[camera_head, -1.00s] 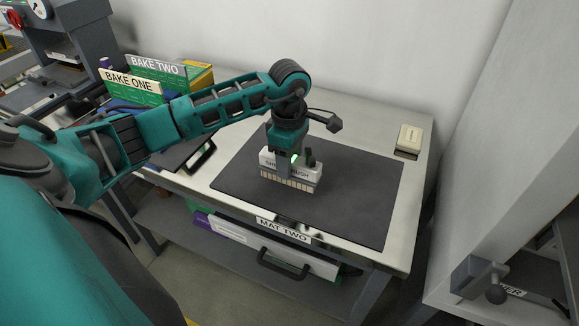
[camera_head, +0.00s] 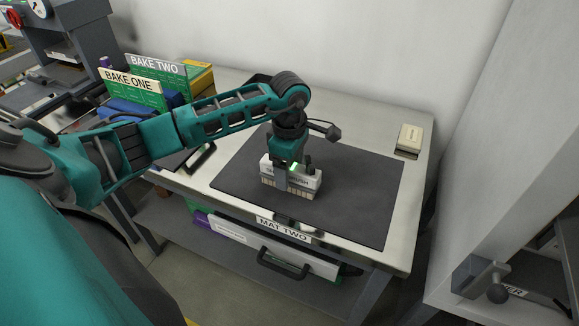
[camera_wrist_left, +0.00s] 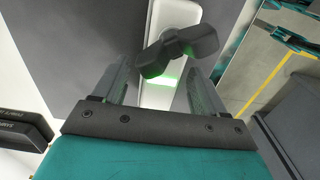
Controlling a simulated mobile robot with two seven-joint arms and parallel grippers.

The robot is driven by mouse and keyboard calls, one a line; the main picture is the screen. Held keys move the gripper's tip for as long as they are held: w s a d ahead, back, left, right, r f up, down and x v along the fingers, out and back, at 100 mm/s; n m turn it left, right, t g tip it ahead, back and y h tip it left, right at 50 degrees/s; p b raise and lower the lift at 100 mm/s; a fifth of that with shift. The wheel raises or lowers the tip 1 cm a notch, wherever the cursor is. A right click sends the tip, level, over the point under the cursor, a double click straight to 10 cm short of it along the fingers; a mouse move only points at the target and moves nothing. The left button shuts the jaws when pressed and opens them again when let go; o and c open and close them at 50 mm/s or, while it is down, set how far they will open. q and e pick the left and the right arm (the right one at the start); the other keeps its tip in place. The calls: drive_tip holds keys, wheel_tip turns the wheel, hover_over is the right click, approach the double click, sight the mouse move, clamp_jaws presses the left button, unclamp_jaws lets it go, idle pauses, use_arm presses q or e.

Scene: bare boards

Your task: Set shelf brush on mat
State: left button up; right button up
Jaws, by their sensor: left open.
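The shelf brush (camera_head: 308,181) is a white labelled block with pale bristles along its bottom edge. It stands upright, bristles down, on the dark mat (camera_head: 350,205) on the bench, left of the mat's middle. My left gripper (camera_head: 284,185) is open, its fingers still down around the brush; one finger covers part of the label. In the left wrist view the brush's white body (camera_wrist_left: 176,15) and dark handle (camera_wrist_left: 180,50) lie between the two spread fingers (camera_wrist_left: 160,92). My right gripper is not in view.
A small cream block (camera_head: 410,136) lies at the bench's back right. Bake One (camera_head: 130,87) and Bake Two (camera_head: 158,68) signs stand at the left. A grey wall panel (camera_head: 490,150) rises at the right. The mat's right half is clear.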

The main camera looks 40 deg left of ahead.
use_arm(q)
wheel_tip(320, 180, up, 12)
drive_tip(key=shift+r, duration=0.2)
idle(0.7)
